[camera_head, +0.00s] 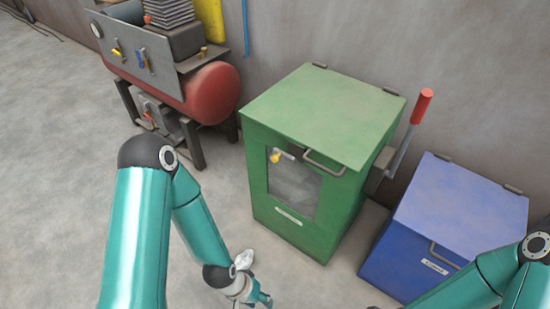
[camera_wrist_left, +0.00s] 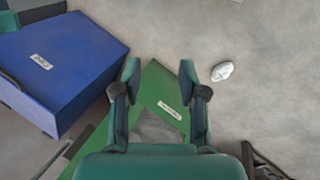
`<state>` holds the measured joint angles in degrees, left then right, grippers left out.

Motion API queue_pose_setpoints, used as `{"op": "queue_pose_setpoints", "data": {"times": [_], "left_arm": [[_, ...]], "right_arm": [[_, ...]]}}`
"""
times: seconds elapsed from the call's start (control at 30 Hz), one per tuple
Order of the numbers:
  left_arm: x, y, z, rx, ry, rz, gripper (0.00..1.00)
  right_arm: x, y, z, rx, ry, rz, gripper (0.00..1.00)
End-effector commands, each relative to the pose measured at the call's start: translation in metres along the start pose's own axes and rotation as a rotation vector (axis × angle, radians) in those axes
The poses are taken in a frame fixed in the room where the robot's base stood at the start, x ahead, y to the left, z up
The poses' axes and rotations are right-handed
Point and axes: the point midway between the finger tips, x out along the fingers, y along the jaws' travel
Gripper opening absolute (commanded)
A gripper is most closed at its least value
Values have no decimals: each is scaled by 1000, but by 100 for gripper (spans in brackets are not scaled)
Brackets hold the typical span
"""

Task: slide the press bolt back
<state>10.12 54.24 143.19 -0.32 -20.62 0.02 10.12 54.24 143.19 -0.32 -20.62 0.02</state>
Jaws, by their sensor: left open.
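The green press cabinet (camera_head: 325,115) stands in the middle of the head view with its lid shut. A small bolt with a yellow knob (camera_head: 275,157) sits at the upper left of its front window, under the lid's handle. My left gripper (camera_head: 264,299) is low in front of the cabinet, apart from the bolt. In the left wrist view my left gripper (camera_wrist_left: 159,78) is open and empty, with the green cabinet's labelled front (camera_wrist_left: 160,95) beyond its fingers. The bolt cannot be made out there. My right arm enters at lower right; its gripper is out of frame.
A grey lever with a red grip (camera_head: 422,106) rises at the cabinet's right side. A blue bin (camera_head: 450,215) stands to its right. A red tank machine (camera_head: 212,92) stands at back left. A white lump (camera_wrist_left: 222,71) lies on the floor. The floor at left is clear.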

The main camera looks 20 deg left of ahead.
Motion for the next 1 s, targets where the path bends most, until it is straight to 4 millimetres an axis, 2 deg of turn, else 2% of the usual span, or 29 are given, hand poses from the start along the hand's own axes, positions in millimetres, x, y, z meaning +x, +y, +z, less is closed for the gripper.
{"op": "queue_pose_setpoints", "data": {"times": [0.13, 0.27, 0.37, 0.43, 0.57, 0.7, 0.8, 0.9, 1.0], "left_arm": [[5, -2, -7, 6, 20, 3, 55], [19, -8, -34, 32, 95, 14, 55], [34, -14, -71, 73, 199, 29, 55], [42, -20, -103, 109, 294, 40, 55], [46, -31, -167, 193, 498, 58, 55], [33, -41, -227, 294, 719, 66, 55], [16, -47, -262, 372, 874, 65, 55], [-5, -53, -287, 452, 1022, 57, 55], [-29, -57, -303, 536, 1161, 43, 55]], "right_arm": [[7, 3, 0, 0, 0, 0, 40], [31, 11, 0, 0, 0, 0, 40], [61, 22, 0, 0, 0, 0, 40], [86, 31, -1, 0, 0, 0, 40], [138, 50, -1, 0, 0, 0, 40], [191, 69, -1, 0, 0, 0, 40], [229, 83, -2, 0, 0, 0, 40], [267, 96, -2, 0, 0, 0, 40], [302, 109, -2, 0, 0, 0, 40]]}}
